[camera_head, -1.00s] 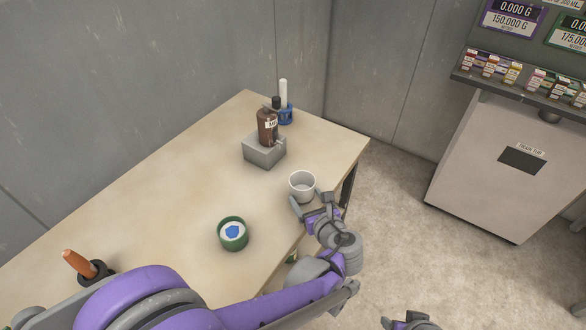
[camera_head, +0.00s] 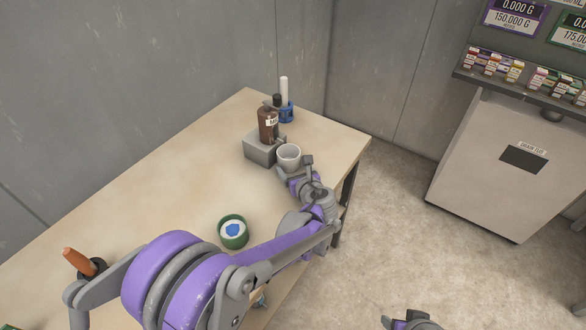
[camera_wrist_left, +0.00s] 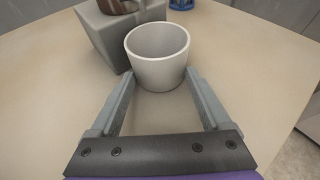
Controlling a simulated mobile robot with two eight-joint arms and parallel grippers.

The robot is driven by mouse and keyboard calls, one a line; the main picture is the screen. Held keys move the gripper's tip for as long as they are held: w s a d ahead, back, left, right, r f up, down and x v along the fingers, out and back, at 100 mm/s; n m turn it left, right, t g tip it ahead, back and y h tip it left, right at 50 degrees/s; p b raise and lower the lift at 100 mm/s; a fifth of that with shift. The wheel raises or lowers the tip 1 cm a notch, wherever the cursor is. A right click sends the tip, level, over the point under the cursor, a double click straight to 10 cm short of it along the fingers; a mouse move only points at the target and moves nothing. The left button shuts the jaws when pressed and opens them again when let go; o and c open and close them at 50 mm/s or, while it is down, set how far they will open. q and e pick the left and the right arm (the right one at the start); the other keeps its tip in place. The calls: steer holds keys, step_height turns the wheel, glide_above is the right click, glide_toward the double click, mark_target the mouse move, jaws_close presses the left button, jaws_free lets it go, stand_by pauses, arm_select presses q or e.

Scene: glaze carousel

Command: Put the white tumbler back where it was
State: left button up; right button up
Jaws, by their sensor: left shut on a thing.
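The white tumbler (camera_head: 289,155) is upright near the right side of the table, close to the right of the grey block. My left gripper (camera_head: 294,173) is shut on it from the near side. In the left wrist view the tumbler (camera_wrist_left: 158,65) sits between the two fingertips (camera_wrist_left: 160,85), and its inside looks empty. I cannot tell whether its base touches the table. My right gripper (camera_head: 412,320) shows only in part at the bottom edge, over the floor, and its jaws are unclear.
A brown bottle (camera_head: 267,124) stands on the grey block (camera_head: 262,149). A blue holder (camera_head: 286,113) with a white stick is behind it. A green bowl (camera_head: 233,236) with blue inside and an orange-handled tool (camera_head: 78,262) are nearer. The table's left middle (camera_head: 170,190) is clear.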

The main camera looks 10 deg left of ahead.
arm_select(q)
steer(key=shift+f, duration=0.2)
steer(key=o, duration=1.3)
steer(key=shift+r, duration=0.1)
steer(key=shift+r, duration=0.15)
steer(key=p+v, duration=0.1)
steer(key=v, duration=1.1)
